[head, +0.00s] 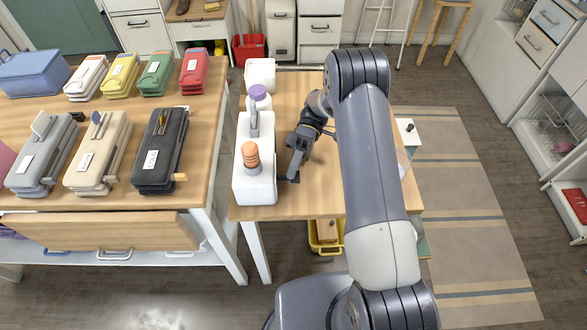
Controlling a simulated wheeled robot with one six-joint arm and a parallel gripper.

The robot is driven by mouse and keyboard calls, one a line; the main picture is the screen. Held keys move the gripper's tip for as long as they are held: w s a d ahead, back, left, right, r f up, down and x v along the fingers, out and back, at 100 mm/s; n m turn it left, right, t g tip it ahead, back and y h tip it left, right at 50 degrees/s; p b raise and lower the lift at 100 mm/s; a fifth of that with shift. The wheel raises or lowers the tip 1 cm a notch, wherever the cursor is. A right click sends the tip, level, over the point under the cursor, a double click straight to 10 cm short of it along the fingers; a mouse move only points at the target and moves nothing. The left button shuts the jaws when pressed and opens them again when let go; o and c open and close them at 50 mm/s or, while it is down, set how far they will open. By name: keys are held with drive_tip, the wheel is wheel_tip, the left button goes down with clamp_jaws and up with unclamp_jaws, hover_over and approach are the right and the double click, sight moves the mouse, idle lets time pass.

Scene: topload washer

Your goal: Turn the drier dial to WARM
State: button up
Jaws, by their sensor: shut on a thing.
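A white box-shaped appliance (255,190), which looks like the drier, stands at the left edge of the small wooden table. An orange-brown rounded knob-like piece on a grey base (251,155) and a grey upright piece (254,122) are on its top. My gripper (290,178) reaches down to the front part of its right side, with its dark fingertips against that face. It appears shut on the dial there. The fingers hide the dial, and I cannot read any markings or its setting.
A purple-capped bottle (259,96) and a white block (260,74) stand behind the appliance. The wooden tabletop (288,208) is clear to the right of the gripper. Another table at left holds several coloured devices and a blue box (34,75).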

idle(0.4)
drive_tip(key=o, duration=1)
drive_tip(key=shift+r+p, duration=0.75)
drive_tip(key=o, duration=0.6)
drive_tip(key=r+p, duration=0.6)
drive_tip(key=shift+w, duration=0.3)
drive_tip(key=shift+s+r+p, duration=0.25)
drive_tip(key=shift+r+p, duration=0.25)
drive_tip(key=shift+r, duration=0.05)
drive_tip(key=shift+s+r+p, duration=0.2)
drive_tip(key=shift+r+p, duration=0.25)
drive_tip(key=shift+r, duration=0.05)
drive_tip(key=c, duration=0.6)
drive_tip(key=shift+a+r, duration=0.1)
drive_tip(key=shift+r, duration=0.15)
drive_tip(key=shift+w+p, duration=0.1)
drive_tip(key=shift+p, duration=0.2)
